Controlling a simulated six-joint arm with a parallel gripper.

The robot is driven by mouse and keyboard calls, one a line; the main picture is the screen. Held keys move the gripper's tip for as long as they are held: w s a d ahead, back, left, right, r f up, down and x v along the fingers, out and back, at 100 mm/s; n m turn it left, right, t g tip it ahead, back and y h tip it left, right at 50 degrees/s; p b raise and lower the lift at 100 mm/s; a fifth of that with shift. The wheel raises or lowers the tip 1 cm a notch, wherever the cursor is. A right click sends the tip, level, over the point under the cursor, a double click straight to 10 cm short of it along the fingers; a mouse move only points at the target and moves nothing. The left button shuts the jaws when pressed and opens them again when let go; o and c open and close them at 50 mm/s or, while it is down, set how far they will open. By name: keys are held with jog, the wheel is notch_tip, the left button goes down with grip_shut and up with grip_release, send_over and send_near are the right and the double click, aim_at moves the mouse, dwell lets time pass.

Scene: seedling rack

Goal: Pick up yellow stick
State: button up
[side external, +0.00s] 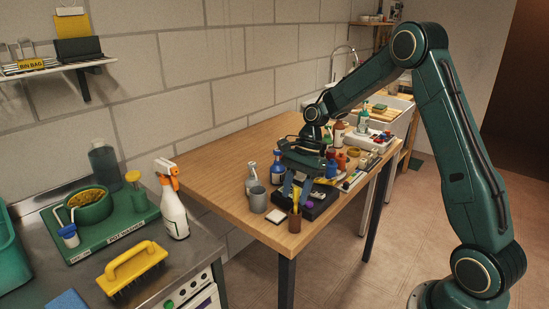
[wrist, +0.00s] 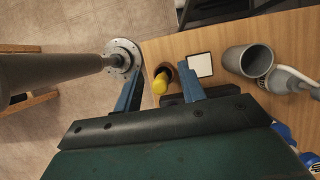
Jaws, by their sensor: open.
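The yellow stick (side external: 296,199) stands upright in a brown cup (side external: 294,223) near the table's front edge in the side external view. In the wrist view the yellow stick's end (wrist: 160,84) shows between my two blue fingers, with part of the brown cup (wrist: 164,68) beyond it. My gripper (side external: 297,190) points down over the table near the stick. In the wrist view my gripper (wrist: 161,78) is open, with a finger on each side of the stick. I cannot tell whether either finger touches it.
A white square (wrist: 200,65) and a grey cup (wrist: 247,63) are right of the stick in the wrist view. A black tray (side external: 318,208) stands right of the brown cup in the side external view. Several bottles crowd the table behind. The wooden table's (side external: 215,163) left part is clear.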

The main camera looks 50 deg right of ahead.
jog(key=shift+a+f, duration=0.25)
jog(key=shift+f, duration=0.4)
grip_shut()
